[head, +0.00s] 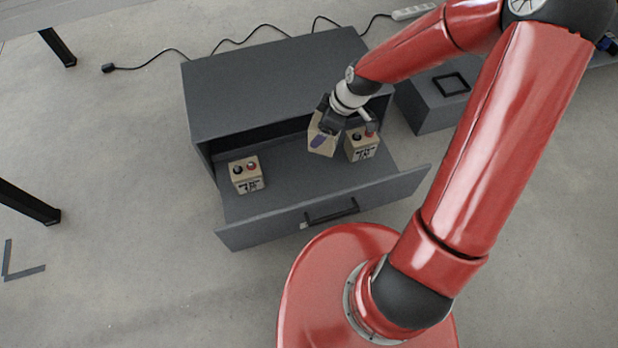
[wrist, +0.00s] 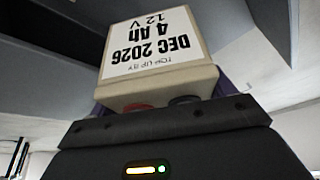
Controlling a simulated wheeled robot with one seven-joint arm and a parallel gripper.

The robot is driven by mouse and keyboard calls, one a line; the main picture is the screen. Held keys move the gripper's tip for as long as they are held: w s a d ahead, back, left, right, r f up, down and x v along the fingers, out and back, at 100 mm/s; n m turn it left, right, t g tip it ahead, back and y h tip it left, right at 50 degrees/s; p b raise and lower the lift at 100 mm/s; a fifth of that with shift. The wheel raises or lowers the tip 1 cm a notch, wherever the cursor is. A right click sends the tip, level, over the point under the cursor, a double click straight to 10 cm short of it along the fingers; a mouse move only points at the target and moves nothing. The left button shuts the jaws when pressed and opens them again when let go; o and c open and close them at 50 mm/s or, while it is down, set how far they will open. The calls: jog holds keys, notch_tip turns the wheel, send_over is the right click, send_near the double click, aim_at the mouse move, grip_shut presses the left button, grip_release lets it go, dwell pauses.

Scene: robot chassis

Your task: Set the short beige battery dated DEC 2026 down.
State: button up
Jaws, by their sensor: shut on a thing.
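My gripper (head: 320,138) is shut on a short beige battery (head: 328,151), with a purple finger on its side. In the wrist view the battery (wrist: 160,50) has a white label reading "TOP UP BY DEC 2026", "4 Ah", "12 V", upside down in the picture. Its red and dark terminals face my gripper's palm. The battery is tilted in the head view, over the back part of an open grey drawer (head: 285,195). I cannot tell whether its lower end touches the drawer floor.
Two other beige batteries stand in the drawer: one at the left (head: 246,183) and one (head: 362,152) close to the right of the held battery. Bare drawer floor lies between and in front of them. The cabinet (head: 270,85) overhangs the drawer's back. A grey box (head: 425,108) stands right.

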aim_at(314, 119)
jog(key=a+n+g, duration=0.1)
jog(key=n, duration=0.1)
jog(key=a+n+g+b, duration=0.1)
jog(key=a+n, duration=0.1)
jog(key=n, duration=0.1)
jog(key=shift+s+a+n+b, duration=0.1)
jog(key=shift+a+n+b, duration=0.15)
jog(key=shift+n+b, duration=0.05)
jog(key=shift+n+g, duration=0.4)
jog(key=shift+n, duration=0.4)
jog(key=f+b, duration=0.1)
jog(key=f, duration=0.5)
jog(key=f+b, duration=0.2)
jog(key=f, duration=0.4)
jog(key=f+b, duration=0.2)
jog(key=f, duration=0.5)
jog(key=shift+s+a+f, duration=0.1)
jog(key=shift+a, duration=0.25)
jog(key=shift+f, duration=0.1)
jog(key=o, duration=1.9)
jog(key=shift+o, duration=0.2)
